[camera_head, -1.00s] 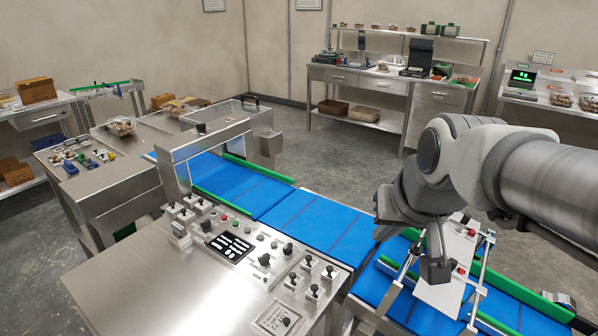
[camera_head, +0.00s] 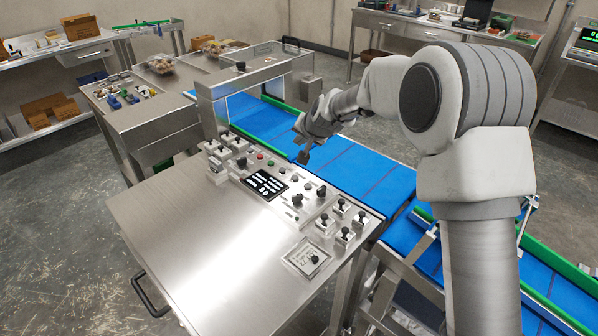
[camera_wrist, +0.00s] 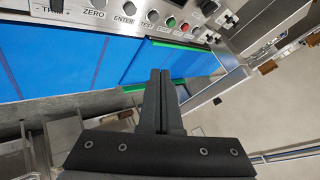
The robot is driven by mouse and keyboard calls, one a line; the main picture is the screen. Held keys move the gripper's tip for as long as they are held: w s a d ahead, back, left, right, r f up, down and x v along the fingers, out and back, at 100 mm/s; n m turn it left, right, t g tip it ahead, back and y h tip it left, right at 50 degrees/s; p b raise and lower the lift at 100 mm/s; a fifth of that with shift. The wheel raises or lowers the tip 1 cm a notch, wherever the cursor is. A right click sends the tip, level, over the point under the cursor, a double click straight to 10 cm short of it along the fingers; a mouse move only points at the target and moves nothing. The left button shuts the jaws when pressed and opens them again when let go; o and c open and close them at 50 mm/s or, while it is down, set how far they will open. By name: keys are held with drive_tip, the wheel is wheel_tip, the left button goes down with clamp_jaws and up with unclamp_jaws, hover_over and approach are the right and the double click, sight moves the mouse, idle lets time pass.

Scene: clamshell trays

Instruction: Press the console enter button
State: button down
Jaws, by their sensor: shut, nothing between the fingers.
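The console (camera_head: 210,225) is a steel desk with a sloped control panel in the head view. In the wrist view the ENTER label (camera_wrist: 123,20) shows near the top edge, with a small silver button (camera_wrist: 128,8) just above it. My gripper (camera_head: 304,157) is over the panel's far edge, beside the blue belt. In the wrist view its dark fingers (camera_wrist: 160,73) are shut together and empty, over the belt and its edge. The fingers are apart from the ENTER button. My arm hides part of the belt in the head view.
A green button (camera_wrist: 171,22) and a red button (camera_wrist: 184,28) sit right of ENTER in the wrist view. Black knobs and toggles (camera_head: 342,206) crowd the panel's right part. A steel arch (camera_head: 205,105) spans the belt left of my gripper.

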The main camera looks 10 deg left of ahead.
sight(295, 178)
drive_tip(key=shift+w+a+f, duration=0.25)
drive_tip(key=shift+a+f, duration=0.2)
drive_tip(key=shift+f, duration=0.1)
drive_tip(key=shift+w+a+f, duration=0.25)
drive_tip(key=shift+a+f, duration=0.15)
drive_tip(key=shift+f, duration=0.1)
wheel_tip(295, 178, down, 9)
drive_tip(key=b, duration=0.6)
idle(1.4)
drive_tip(key=shift+f+b, duration=0.35)
drive_tip(key=shift+b, duration=0.15)
drive_tip(key=shift+f+b, duration=0.4)
drive_tip(key=shift+f, duration=0.05)
idle(0.4)
idle(0.4)
drive_tip(key=shift+r+p, duration=0.5)
drive_tip(key=shift+r, duration=0.35)
